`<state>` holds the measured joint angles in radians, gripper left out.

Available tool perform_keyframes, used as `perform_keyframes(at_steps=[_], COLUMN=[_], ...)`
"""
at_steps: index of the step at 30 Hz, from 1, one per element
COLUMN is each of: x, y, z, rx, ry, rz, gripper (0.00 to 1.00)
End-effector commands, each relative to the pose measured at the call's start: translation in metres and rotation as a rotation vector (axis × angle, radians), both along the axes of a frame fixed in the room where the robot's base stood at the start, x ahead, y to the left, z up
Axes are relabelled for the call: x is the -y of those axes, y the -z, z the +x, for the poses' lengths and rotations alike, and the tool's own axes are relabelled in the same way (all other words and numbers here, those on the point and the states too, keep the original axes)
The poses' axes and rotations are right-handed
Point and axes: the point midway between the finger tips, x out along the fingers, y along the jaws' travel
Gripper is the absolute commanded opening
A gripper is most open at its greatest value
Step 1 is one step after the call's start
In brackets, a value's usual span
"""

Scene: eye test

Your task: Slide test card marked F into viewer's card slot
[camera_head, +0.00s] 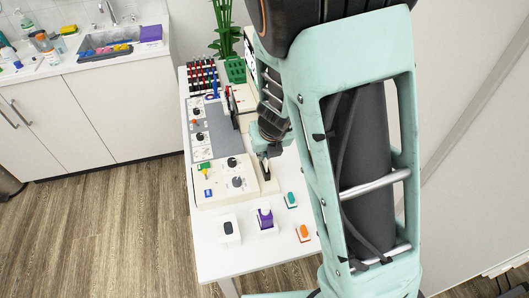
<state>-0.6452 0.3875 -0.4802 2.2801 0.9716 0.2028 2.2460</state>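My gripper (264,165) is small in view and points down at the right end of a beige device with dark knobs (212,190). This device may be the viewer, but I cannot make out a card slot on it. My gripper's fingers are partly hidden, and I cannot tell whether they are open or hold anything. I cannot make out a card marked F. My own arm covers the right part of the table.
The white table (222,262) carries a grey panel with knobs (199,148), a rack of coloured items (203,76), and small white, purple, green and orange items at the front. A green plant (225,38) is behind. A sink counter (70,60) stands at the left.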

Motion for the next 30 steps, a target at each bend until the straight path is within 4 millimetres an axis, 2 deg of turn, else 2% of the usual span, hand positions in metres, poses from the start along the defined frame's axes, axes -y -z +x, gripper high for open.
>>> perform_keyframes(at_steps=[10,19,21,25,30], x=[0.0003,0.0003,0.0003,0.0003,0.0003], y=[0.0117,0.0119,0.0119,0.0119,0.0118], z=[0.0000,0.0001,0.0001,0.0001,0.0001], rx=[0.000,0.000,0.000,0.000,0.000], ry=[0.002,0.001,0.001,0.001,0.001], rz=[0.001,-0.001,-0.001,-0.001,-0.001], gripper=[0.00,0.00,0.10,0.25,0.25])
